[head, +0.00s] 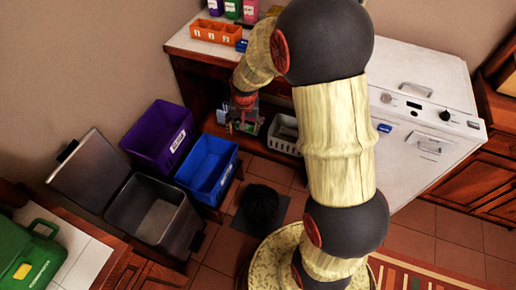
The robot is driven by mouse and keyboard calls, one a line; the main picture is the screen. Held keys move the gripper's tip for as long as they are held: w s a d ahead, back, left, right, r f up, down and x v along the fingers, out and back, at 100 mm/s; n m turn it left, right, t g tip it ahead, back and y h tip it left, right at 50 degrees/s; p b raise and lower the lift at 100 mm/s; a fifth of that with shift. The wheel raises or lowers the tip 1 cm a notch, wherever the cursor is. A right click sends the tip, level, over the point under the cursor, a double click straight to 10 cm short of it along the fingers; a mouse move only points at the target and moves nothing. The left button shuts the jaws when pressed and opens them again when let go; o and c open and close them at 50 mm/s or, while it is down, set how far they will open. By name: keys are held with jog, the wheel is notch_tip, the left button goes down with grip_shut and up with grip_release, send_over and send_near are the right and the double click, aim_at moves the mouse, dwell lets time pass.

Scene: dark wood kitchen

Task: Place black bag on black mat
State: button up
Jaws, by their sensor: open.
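A black, rounded, lumpy bag (261,203) rests on a dark square mat (242,223) on the tiled floor, between the blue bin and the base of my arm. Part of the mat shows around the bag. My gripper (238,122) is up and to the left of the bag, by the low wooden shelf under the white counter. It is small and dark in this view. Its jaws are open and apart from the bag.
A purple bin (160,138), a blue bin (208,171) and an open grey bin (155,215) stand at the left. A light basket (285,135) sits on the low shelf. A white appliance (425,100) stands at the right. A striped rug (425,272) lies below it.

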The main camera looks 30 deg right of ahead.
jog(key=s+a+r+n+t, duration=0.1)
jog(key=s+a+r, duration=0.15)
jog(key=r, duration=0.35)
jog(key=s+a+r+n, duration=0.1)
jog(key=s+r, duration=0.3)
jog(key=r, duration=0.3)
jog(key=s+a+r+n+t, duration=0.1)
jog(key=s+a+r+n, duration=0.1)
jog(key=s+r, duration=0.3)
jog(key=s+a+r+n+t, duration=0.1)
jog(key=s+a+r, duration=0.2)
jog(key=s, duration=1.1)
notch_tip(320, 180, up, 3)
jog(key=shift+s+r+n, duration=0.2)
jog(key=shift+n, duration=0.2)
jog(key=shift+a, duration=0.1)
